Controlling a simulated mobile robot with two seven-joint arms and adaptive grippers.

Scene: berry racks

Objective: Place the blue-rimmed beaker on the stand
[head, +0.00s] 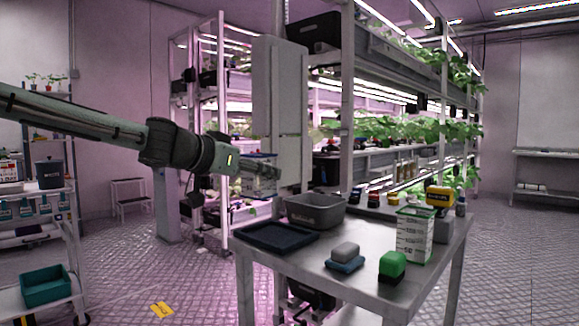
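My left arm reaches in from the left, and its gripper (268,174) hangs in the air above the back left of the metal table (345,275). The fingers are small and dark against the rack, so I cannot tell if they are open or shut. A pale shape with a thin bluish top edge (258,156) shows just behind the gripper. I cannot tell whether it is the blue-rimmed beaker or part of the rack, or whether it is held. I cannot make out a stand for certain. My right gripper is not in view.
On the table are a dark blue tray (277,237), a grey bin (316,211), a grey-and-blue block (345,256), a green block (392,266) and a white-green carton (414,234). Small items line the back edge. A cart with a teal bin (46,286) stands left.

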